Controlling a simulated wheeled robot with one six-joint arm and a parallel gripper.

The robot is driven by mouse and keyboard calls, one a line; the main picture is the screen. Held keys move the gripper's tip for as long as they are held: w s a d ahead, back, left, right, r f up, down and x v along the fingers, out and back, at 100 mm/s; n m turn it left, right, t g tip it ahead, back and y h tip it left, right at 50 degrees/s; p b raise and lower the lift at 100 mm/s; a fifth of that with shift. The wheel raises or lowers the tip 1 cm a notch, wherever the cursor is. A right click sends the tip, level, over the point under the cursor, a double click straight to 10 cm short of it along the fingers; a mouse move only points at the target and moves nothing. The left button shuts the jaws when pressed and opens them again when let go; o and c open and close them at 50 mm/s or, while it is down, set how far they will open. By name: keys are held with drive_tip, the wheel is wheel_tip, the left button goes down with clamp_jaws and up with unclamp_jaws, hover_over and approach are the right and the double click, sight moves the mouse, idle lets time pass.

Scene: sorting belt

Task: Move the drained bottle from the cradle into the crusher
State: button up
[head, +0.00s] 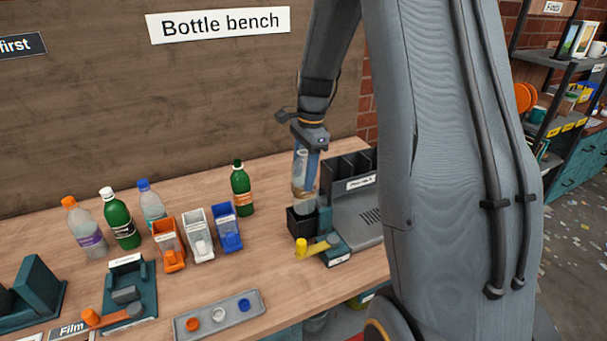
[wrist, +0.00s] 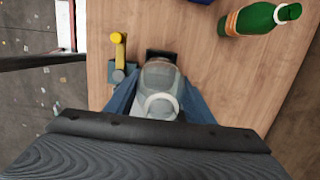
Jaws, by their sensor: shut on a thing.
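My gripper (head: 306,160) points down and is shut on a clear, capless bottle (head: 302,192). The bottle is upright, and its bottom is at the small black open box (head: 299,224) beside the grey machine (head: 357,228). I cannot tell how far inside the box it sits. In the wrist view the bottle (wrist: 158,82) is between my blue fingers (wrist: 158,103), with its pale open neck toward the camera. The box (wrist: 161,54) shows just beyond it. Neither the cradle nor the crusher can be told surely by name; the labels are too small to read.
A yellow-handled lever (head: 317,246) stands close in front of the box. A green bottle (head: 241,188) stands to the left. Further left are small orange, white and blue bins (head: 198,238), several bottles, a grey tray (head: 219,318) of caps and a teal fixture (head: 146,290).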

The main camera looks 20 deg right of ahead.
sight(303, 157)
drive_tip(key=shift+r+p, duration=1.2)
drive_tip(key=shift+r, duration=1.8)
drive_tip(key=shift+c, duration=0.4)
